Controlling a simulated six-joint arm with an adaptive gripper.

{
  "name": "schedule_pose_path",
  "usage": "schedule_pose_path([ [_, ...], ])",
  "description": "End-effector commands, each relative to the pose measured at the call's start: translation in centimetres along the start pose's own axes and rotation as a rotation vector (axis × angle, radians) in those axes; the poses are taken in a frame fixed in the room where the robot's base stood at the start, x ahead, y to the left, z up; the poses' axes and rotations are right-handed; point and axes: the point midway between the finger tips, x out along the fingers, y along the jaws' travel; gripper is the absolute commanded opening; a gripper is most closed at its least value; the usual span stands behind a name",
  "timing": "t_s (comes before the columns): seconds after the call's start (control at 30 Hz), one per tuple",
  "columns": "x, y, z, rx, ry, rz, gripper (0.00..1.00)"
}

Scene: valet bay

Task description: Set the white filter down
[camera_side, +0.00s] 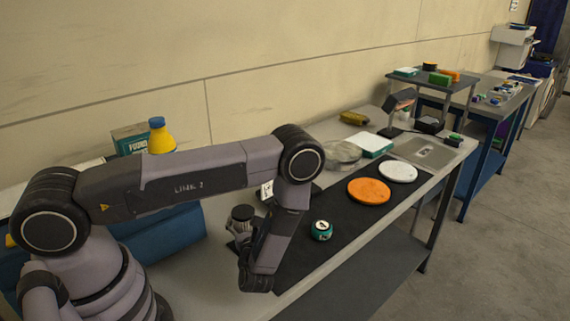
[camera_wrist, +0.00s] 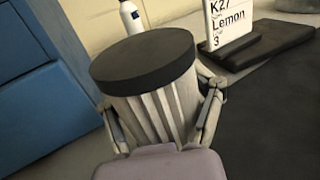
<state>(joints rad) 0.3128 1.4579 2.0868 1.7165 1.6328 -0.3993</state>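The white filter (camera_wrist: 160,108) is a pleated cylinder with a dark round cap, large in the middle of the wrist view. My gripper (camera_wrist: 163,112) has one finger on each side of it and is shut on it. The filter is upright, slightly tilted in the wrist picture. In the side view the filter (camera_side: 241,226) shows small, its dark cap up, left of my gripper (camera_side: 244,238) and low over the grey bench (camera_side: 215,262). The filter's foot is hidden, so I cannot tell whether it touches the bench.
A card reading "K27 Lemon 3" (camera_wrist: 229,20) stands behind the filter on a dark base. A blue box (camera_wrist: 40,80) is at left. A black mat (camera_side: 335,225) holds a teal can (camera_side: 321,231), an orange disc (camera_side: 369,191) and a white disc (camera_side: 398,172). Mat space near the can is clear.

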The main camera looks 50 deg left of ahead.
Motion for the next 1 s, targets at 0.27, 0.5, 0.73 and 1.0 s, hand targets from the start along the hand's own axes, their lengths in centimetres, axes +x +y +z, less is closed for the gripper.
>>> schedule_pose_path([
  [0.27, 0.0, 0.0, 0.0, 0.0, 0.0, 0.0, 0.86],
  [0.5, 0.0, 0.0, 0.3, 0.0, 0.0, 0.0, 0.86],
  [0.73, -3.4, -0.2, 0.3, 0.0, 0.0, -0.009, 0.86],
  [1.0, -9.1, -0.1, 0.3, 0.0, 0.0, -0.008, 0.86],
])
